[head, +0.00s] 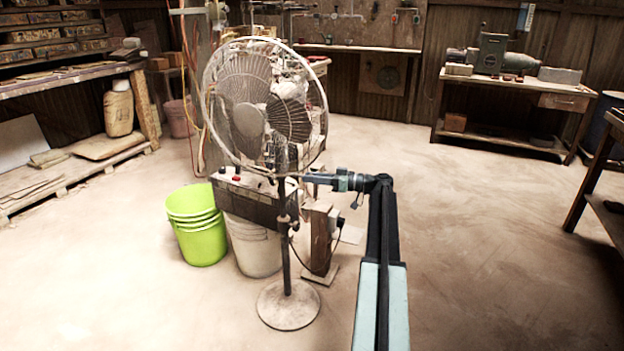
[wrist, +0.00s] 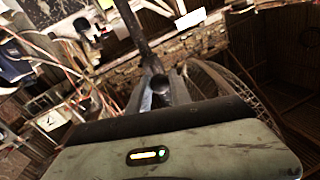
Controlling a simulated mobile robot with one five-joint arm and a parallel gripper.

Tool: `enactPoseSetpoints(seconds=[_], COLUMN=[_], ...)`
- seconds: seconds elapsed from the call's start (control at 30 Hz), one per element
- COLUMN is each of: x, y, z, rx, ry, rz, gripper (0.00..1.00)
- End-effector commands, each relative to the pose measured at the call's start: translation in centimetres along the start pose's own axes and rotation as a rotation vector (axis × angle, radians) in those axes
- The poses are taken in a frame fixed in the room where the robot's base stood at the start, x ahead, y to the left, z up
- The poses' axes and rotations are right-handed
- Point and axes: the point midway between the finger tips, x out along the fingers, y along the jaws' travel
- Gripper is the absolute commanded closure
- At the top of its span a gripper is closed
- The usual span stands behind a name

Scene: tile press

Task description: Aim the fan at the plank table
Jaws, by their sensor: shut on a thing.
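The pedestal fan (head: 247,122) stands in the middle of the head view on a thin dark pole and a round dusty base (head: 289,306). Its round wire cage shows broadly to the camera; I cannot tell its front from its back. My gripper (head: 294,177) reaches in from the right, just below the cage, and is shut on the fan at its upper pole. In the wrist view, my fingers (wrist: 161,91) close around a dark part of the fan, with the cage (wrist: 225,85) at right. A wooden table (head: 515,85) stands at the back right; I cannot tell whether it is the plank table.
Green buckets (head: 197,225) and a pale bucket (head: 254,245) stand close left of the fan, by a dusty control box (head: 245,200). Another table (head: 600,180) cuts in at the right edge. Shelves (head: 70,75) line the left. Open floor lies right of my arm.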

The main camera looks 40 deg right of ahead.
Motion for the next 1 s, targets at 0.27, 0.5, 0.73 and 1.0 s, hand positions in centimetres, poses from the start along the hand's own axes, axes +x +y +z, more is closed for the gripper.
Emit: enactPoseSetpoints(seconds=[0.27, 0.5, 0.73, 1.0], x=[0.6, 0.8, -1.4, -6.4], y=[-0.3, -0.3, -0.2, -0.2], z=[0.1, 0.1, 0.1, 0.1], rx=[0.0, 0.0, 0.0, 0.0], ry=[-0.003, -0.002, -0.002, -0.003], rz=[-0.01, -0.011, -0.009, -0.01], gripper=[0.54, 0.54, 0.54, 0.54])
